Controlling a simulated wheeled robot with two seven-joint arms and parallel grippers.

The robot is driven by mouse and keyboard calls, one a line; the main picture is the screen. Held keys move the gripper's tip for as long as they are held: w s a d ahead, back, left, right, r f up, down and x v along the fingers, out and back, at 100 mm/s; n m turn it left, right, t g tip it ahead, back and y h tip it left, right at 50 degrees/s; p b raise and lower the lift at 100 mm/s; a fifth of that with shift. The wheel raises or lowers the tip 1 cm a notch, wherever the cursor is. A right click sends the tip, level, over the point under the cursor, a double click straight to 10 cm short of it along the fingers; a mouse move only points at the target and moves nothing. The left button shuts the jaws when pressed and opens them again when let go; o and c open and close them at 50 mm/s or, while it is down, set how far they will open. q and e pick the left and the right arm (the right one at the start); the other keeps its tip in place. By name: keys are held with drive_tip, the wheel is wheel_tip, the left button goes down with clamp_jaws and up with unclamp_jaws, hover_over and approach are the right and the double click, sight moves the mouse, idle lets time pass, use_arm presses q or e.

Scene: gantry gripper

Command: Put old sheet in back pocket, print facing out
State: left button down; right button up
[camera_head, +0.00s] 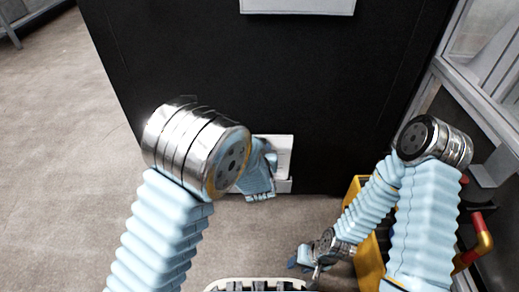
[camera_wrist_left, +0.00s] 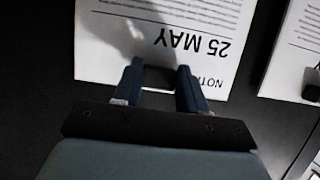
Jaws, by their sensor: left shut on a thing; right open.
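In the left wrist view a white sheet (camera_wrist_left: 110,45) with printed lines and large black "25 MAY" lies between the fingers of my left gripper (camera_wrist_left: 160,72), which is shut on its edge. The print faces this camera and reads upside down. In the head view my left arm reaches to the low part of a black panel; its wrist partly covers a white piece (camera_head: 285,148) with a pale lower ledge there. I cannot tell whether this is sheet or pocket. My right gripper (camera_head: 304,262) is open and empty, low at the right.
A second printed sheet (camera_wrist_left: 290,50) with a small dark piece at its edge shows at the right in the wrist view. The black panel (camera_head: 330,90) carries a white item (camera_head: 297,6) at the top. A yellow bin (camera_head: 371,262) and grey frame (camera_head: 480,90) stand right.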

use_arm(q)
drive_tip(key=shift+f+b, duration=0.45)
drive_tip(key=shift+f, duration=0.15)
drive_tip(key=c, duration=0.5)
unclamp_jaws()
drive_tip(key=shift+c, duration=0.2)
drive_tip(key=p+v, duration=0.2)
drive_tip(key=v, duration=1.2)
drive_tip(key=shift+p, duration=0.4)
drive_tip(key=shift+w, duration=0.15)
